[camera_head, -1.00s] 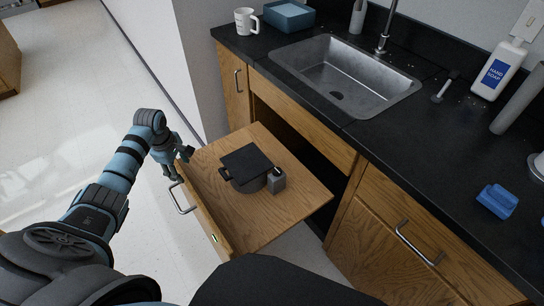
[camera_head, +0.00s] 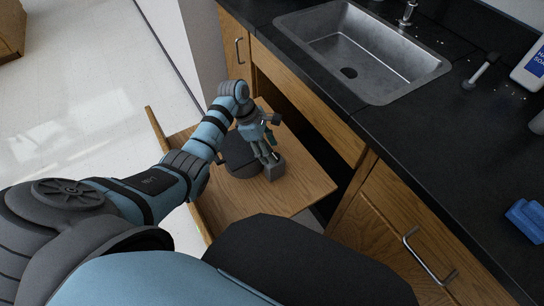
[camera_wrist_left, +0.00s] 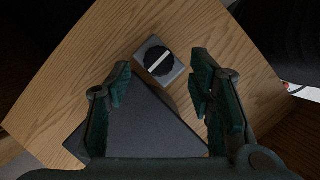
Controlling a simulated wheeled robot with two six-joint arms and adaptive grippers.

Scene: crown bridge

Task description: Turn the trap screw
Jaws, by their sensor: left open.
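The trap screw (camera_wrist_left: 158,62) shows in the left wrist view as a round black knob with a white bar across it, set in a small grey block. The block (camera_head: 276,170) stands on the wooden pull-out board in the head view, with its top partly hidden by my gripper. My left gripper (camera_head: 268,156) is above the block. In the left wrist view my left gripper (camera_wrist_left: 160,75) is open and empty, with the knob seen between and just beyond its fingertips. Contact with the knob cannot be told. My right gripper is not in view.
A dark flat plate (camera_wrist_left: 148,125) lies beside the block, on a dark round base (camera_head: 240,158) in the head view. The wooden board (camera_head: 308,187) juts from the cabinet. A sink (camera_head: 365,55) and a black counter (camera_head: 440,120) stand above it.

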